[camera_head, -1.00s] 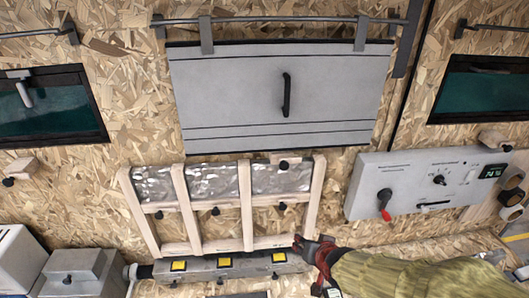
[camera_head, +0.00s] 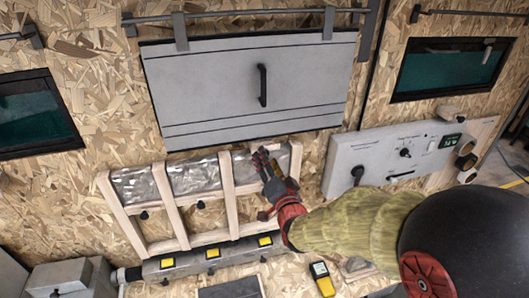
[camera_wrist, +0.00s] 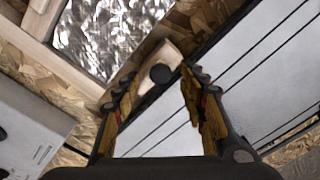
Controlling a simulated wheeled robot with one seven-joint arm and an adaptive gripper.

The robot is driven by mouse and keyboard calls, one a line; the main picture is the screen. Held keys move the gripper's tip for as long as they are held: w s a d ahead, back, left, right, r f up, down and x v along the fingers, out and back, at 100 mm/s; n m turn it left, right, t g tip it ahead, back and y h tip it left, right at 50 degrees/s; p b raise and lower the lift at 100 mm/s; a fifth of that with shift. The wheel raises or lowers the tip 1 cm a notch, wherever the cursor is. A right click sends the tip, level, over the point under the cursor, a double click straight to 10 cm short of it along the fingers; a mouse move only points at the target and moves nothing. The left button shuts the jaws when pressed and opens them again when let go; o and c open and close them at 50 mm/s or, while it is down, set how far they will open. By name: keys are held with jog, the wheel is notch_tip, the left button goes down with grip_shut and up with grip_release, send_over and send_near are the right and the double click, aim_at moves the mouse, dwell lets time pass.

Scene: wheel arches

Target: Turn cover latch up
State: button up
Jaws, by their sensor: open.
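The cover latch (camera_wrist: 173,53) is a small pale wooden block with a round black knob (camera_wrist: 160,73). It sits at the edge of the wooden frame, beside the foil panel (camera_wrist: 110,30). My gripper (camera_wrist: 160,82) is open, with one finger on each side of the latch and its knob in the wrist view. Contact between the fingers and the latch cannot be told. In the head view my gripper (camera_head: 263,160) is at the upper right of the wooden frame (camera_head: 172,212) and hides the latch.
A grey hinged panel (camera_head: 215,95) with a black handle (camera_head: 263,85) hangs above the frame. A grey control box (camera_head: 345,150) is to the right. A grey box with yellow squares (camera_head: 190,263) runs below the frame, with a yellow meter (camera_head: 322,278) nearby.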

aim_at(270, 150)
jog(key=shift+p+x, duration=0.45)
jog(key=shift+x, duration=1.35)
jog(key=c, duration=0.3)
jog(key=shift+r, duration=0.1)
jog(key=c, duration=0.8)
